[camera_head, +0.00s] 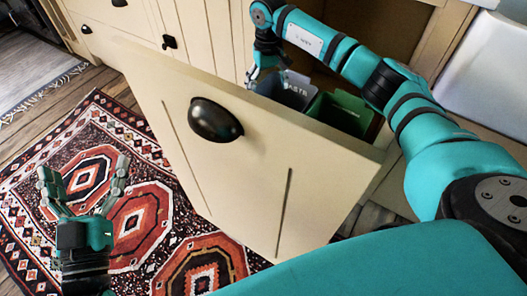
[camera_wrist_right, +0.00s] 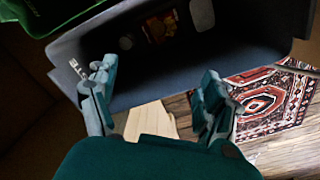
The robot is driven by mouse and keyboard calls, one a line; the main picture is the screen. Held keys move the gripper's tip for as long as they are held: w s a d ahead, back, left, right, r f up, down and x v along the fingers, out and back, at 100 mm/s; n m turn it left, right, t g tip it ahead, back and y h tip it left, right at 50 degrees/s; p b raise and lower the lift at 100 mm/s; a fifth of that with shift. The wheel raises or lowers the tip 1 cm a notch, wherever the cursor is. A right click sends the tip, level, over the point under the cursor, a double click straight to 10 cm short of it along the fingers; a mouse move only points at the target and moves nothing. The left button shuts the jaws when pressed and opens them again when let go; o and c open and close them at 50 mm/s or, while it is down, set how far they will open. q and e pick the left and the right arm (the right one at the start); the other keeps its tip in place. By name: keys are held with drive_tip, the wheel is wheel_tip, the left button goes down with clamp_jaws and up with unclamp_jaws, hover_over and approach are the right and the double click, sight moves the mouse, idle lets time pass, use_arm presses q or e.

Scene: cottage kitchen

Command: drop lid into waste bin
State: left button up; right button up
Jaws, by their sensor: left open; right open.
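The waste bin is the blue-grey bin (camera_head: 290,92) with a partly hidden "WASTE" label, inside a pulled-out cabinet drawer. In the right wrist view its rim and wall (camera_wrist_right: 155,84) lie just beyond my right gripper (camera_wrist_right: 157,72), whose fingers are spread with nothing between them. The right gripper (camera_head: 266,74) is over the bin's left side in the head view. My left gripper (camera_head: 84,188) is open and empty above the rug.
A green bin (camera_head: 341,112) stands beside the waste bin in the same drawer. The cream drawer front (camera_head: 250,170) with a dark cup handle (camera_head: 215,120) juts out between my arms. A patterned rug (camera_head: 150,215) covers the floor at left, with free room above it.

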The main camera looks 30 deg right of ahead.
wheel_tip(320, 180, up, 6)
idle(0.6)
